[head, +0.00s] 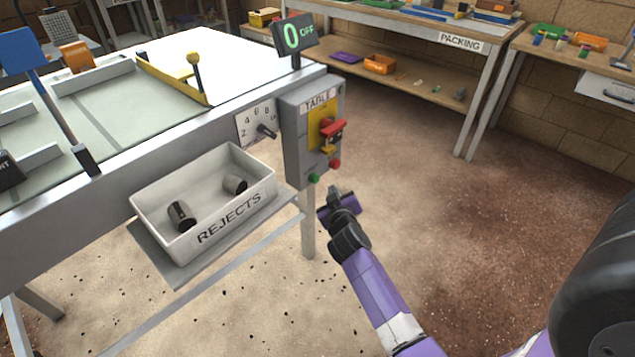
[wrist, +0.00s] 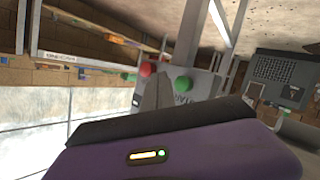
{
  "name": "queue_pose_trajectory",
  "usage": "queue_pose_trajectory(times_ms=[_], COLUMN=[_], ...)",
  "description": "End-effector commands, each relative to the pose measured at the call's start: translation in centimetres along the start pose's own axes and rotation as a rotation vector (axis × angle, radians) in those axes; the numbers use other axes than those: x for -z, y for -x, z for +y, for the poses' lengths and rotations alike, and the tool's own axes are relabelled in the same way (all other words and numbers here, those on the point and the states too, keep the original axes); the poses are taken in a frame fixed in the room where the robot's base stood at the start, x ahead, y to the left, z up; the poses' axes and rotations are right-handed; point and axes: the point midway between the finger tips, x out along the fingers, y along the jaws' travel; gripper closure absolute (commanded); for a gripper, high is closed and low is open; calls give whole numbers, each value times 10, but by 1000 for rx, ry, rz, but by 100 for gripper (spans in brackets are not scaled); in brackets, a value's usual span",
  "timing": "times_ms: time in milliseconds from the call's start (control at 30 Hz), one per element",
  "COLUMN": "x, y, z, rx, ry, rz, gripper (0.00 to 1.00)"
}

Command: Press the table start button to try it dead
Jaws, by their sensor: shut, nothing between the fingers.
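The grey control box (head: 296,140) marked TABLE hangs at the table's corner. Its green button (head: 314,179) sits low on it, with a red button (head: 336,163) to the right. In the wrist view the green button (wrist: 183,85) and red button (wrist: 148,69) show just beyond my fingertips. Above them is a red switch handle (head: 333,128) on a yellow plate. The display (head: 294,38) reads 0 OFF. My gripper (head: 334,189) is shut and empty, just below and right of the green button in the head view. They look apart; the exact gap is unclear.
A REJECTS bin (head: 205,235) with two dark cylinders stands on a shelf left of the box. A numbered dial (head: 258,124) is beside the box. A table leg (head: 308,225) stands below it. The floor to the right is clear up to the PACKING bench (head: 420,30).

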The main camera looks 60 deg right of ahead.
Motion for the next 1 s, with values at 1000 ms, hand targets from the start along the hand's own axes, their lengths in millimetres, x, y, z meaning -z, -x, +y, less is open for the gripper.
queue_pose_trajectory(times_ms=[1000], x=[14], y=[-18], z=[-14], rx=[1], ry=[0], rz=[0], gripper=[100])
